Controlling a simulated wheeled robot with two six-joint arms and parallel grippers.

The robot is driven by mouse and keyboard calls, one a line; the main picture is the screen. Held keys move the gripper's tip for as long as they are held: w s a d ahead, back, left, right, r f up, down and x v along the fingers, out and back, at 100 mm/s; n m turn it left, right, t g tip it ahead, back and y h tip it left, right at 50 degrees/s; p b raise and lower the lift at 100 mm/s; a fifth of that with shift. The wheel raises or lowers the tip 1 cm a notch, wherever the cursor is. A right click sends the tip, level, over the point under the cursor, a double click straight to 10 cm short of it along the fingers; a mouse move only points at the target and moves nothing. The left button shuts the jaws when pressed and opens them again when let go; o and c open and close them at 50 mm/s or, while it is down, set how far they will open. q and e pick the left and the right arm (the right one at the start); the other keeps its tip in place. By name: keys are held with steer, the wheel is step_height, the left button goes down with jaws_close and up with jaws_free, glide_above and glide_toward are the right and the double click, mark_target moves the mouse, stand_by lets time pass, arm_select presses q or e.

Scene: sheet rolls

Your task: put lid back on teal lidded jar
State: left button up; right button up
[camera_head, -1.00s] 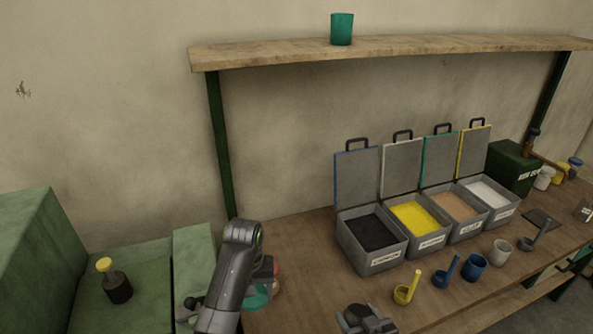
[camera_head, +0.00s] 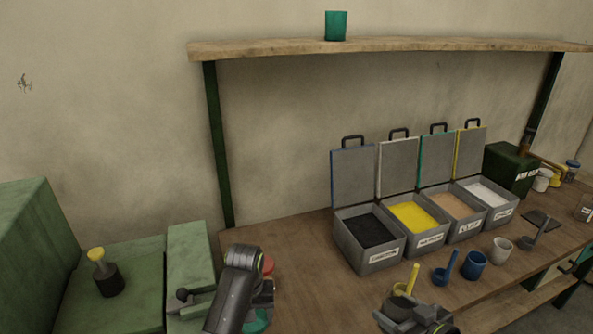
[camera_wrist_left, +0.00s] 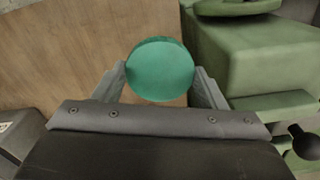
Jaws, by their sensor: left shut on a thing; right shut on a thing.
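A round teal piece (camera_wrist_left: 160,68) with a smooth flat top sits between the fingers of my left gripper (camera_wrist_left: 160,80) in the left wrist view. I cannot tell whether it is the jar or its lid. In the head view a bit of teal (camera_head: 258,320) shows beside my left arm, which covers the rest. My left gripper is shut on the teal piece. My right gripper (camera_head: 398,306) is at the bottom of the head view, in front of the yellow ladle. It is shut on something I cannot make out.
Open bins (camera_head: 368,243) of powder stand on the bench, with the yellow ladle (camera_head: 412,280), a blue ladle (camera_head: 446,268) and cups (camera_head: 474,264) in front. A red thing (camera_head: 267,265) is beside my left arm. A teal cup (camera_head: 336,26) stands on the shelf. Bare bench lies left of the bins.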

arm_select(q)
steer(key=f+b, duration=0.2)
steer(key=f, duration=0.1)
steer(key=f+b, duration=0.1)
steer(key=f, duration=0.2)
steer(key=shift+w+f+b, duration=0.2)
steer(key=shift+f+b, duration=0.15)
steer(key=shift+b, duration=0.05)
step_height(320, 180, down, 3)
steer(key=shift+s+f+b, duration=0.1)
steer(key=shift+f+b, duration=0.1)
steer(key=shift+b, duration=1.05)
arm_select(e)
steer(key=s+a+r+n+g+y, duration=0.2)
steer(key=s+r+n+g+y, duration=0.1)
steer(key=s, duration=0.6)
steer(key=n+g+y, duration=0.1)
steer(key=n+y, duration=0.1)
steer(key=shift+s+r+n, duration=0.2)
steer(key=shift+s+n, duration=0.1)
steer(key=shift+a, duration=0.1)
steer(key=w+a+f+n+g+y, duration=0.2)
steer(key=a+n+g, duration=0.6)
steer(key=a, duration=0.6)
steer(key=shift+a+g, duration=0.3)
steer(key=shift+g, duration=0.4)
arm_select(q)
steer(key=shift+r, duration=0.1)
